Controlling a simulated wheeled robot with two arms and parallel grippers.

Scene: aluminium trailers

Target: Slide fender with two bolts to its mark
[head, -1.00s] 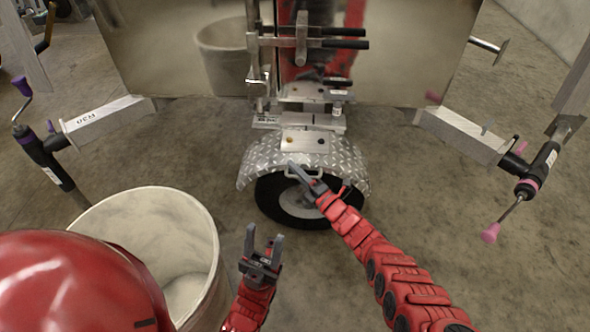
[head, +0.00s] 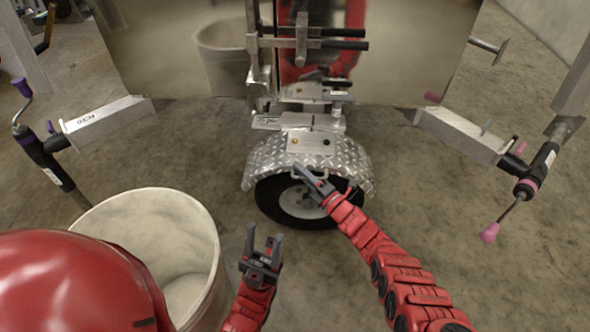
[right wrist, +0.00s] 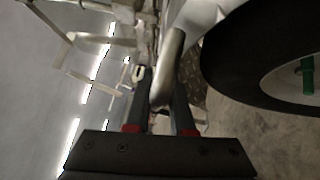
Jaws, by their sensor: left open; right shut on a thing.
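The fender (head: 264,158) is a silver diamond-plate arch over the black tyre (head: 268,203), in the middle of the head view. A flat plate (head: 311,147) on its top carries two bolts, one brass (head: 294,141) and one dark (head: 326,142). My right gripper (head: 302,175) is shut on the handle at the fender's front edge. In the right wrist view the grey handle bar (right wrist: 172,58) lies between its fingers (right wrist: 164,98). My left gripper (head: 263,243) is open and empty, lower and nearer. I cannot make out the mark.
A white bucket (head: 205,225) stands left of my left gripper. A bracket with clamp handles (head: 343,45) rises behind the fender against a shiny metal panel (head: 410,60). Arms with crank jacks stand at left (head: 38,150) and right (head: 535,175). The floor right of the wheel is clear.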

